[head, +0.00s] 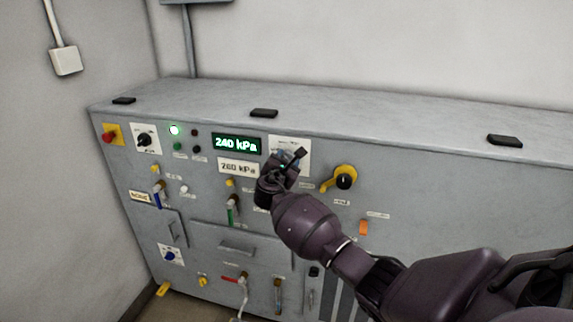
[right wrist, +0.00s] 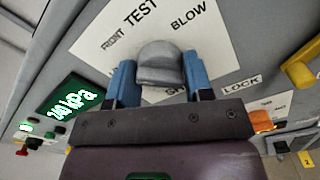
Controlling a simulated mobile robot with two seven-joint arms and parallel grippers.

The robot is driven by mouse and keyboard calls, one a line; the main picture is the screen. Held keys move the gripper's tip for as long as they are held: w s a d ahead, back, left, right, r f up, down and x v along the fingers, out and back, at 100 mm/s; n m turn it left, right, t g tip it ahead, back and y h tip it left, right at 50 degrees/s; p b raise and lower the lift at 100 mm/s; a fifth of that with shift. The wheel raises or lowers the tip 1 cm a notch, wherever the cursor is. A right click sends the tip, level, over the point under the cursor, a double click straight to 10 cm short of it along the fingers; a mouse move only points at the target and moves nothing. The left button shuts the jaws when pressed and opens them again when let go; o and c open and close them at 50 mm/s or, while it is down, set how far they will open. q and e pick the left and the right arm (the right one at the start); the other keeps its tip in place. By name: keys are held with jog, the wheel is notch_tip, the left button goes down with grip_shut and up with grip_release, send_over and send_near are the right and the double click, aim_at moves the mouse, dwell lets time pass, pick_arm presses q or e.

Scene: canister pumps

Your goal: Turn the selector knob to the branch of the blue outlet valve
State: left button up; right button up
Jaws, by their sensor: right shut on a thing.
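The selector knob (right wrist: 158,62) is grey and sits on a white plate (right wrist: 105,35). TEST and BLOW read clearly on the plate; other words are partly covered. My right gripper (right wrist: 160,78) is shut on the knob, with a blue finger on either side. In the head view my right gripper (head: 283,168) is at the plate (head: 297,145), and the knob is mostly hidden. A blue handle (head: 157,199) hangs at the left of the panel; a green handle (head: 231,212) is further right. Valve labels are too small to read. My left gripper is not in view.
A green display (head: 236,144) reads 240 kPa, above a white plate (head: 238,167) reading 260 kPa. A yellow handle with a black hub (head: 344,178) sits right of the gripper. A red button (head: 108,137) and a black knob (head: 145,140) are at far left.

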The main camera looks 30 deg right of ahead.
jog(key=shift+f+m+b, duration=0.1)
jog(key=shift+m+b, duration=0.55)
jog(key=shift+m, duration=1.05)
jog(key=o, duration=0.9)
jog(key=v, duration=1)
jog(key=shift+s+a, duration=0.25)
jog(key=shift+s, duration=0.1)
jog(key=shift+m, duration=0.3)
